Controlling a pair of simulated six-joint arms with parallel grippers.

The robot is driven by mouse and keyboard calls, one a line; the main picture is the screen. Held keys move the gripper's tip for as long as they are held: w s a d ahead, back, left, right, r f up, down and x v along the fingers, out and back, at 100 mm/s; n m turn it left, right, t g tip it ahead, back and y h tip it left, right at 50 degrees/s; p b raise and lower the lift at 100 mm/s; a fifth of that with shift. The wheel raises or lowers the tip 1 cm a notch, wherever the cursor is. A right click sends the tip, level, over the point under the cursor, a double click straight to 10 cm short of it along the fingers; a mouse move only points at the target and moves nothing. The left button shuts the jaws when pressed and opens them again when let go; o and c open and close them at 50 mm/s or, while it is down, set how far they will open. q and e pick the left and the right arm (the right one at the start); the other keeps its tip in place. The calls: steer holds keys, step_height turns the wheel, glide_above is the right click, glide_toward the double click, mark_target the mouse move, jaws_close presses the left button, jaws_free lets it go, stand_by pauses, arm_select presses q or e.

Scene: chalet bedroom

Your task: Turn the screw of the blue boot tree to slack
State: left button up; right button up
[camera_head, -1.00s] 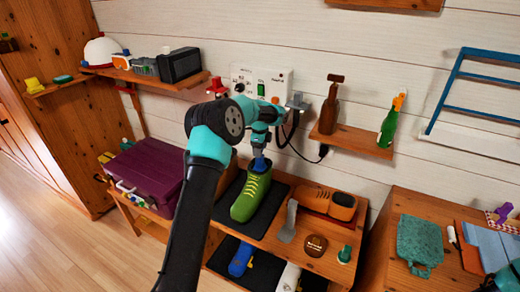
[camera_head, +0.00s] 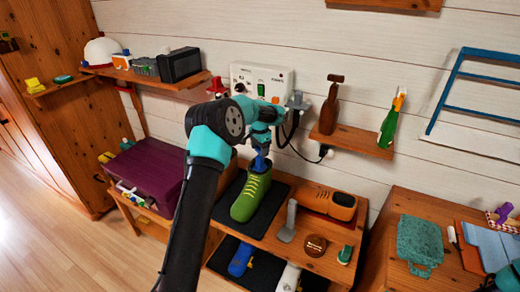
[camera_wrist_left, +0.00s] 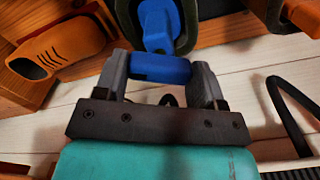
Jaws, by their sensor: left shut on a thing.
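The green boot (camera_head: 252,195) stands on a dark mat on the wooden bench. The blue boot tree (camera_head: 260,164) sticks up out of its opening. My left gripper (camera_head: 260,150) is directly above the boot, pointing down. In the left wrist view, my left gripper (camera_wrist_left: 160,72) is shut on the blue crosspiece at the top of the boot tree (camera_wrist_left: 158,28), one finger at each end. The tree's lower part is hidden inside the boot.
Right of the boot are a grey shoehorn (camera_head: 288,222), an orange shoe (camera_head: 342,206) and a round brown tin (camera_head: 315,245). A purple case (camera_head: 150,175) lies to the left. A wall panel with cables (camera_head: 262,82) is close behind my arm.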

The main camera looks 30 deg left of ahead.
arm_select(q)
steer(key=n, duration=0.5)
steer(key=shift+n, duration=0.3)
stand_by(0.4)
steer(key=o, duration=0.9)
steer(key=shift+r, duration=0.1)
step_height(320, 180, up, 17)
steer(key=shift+r, duration=0.15)
stand_by(0.3)
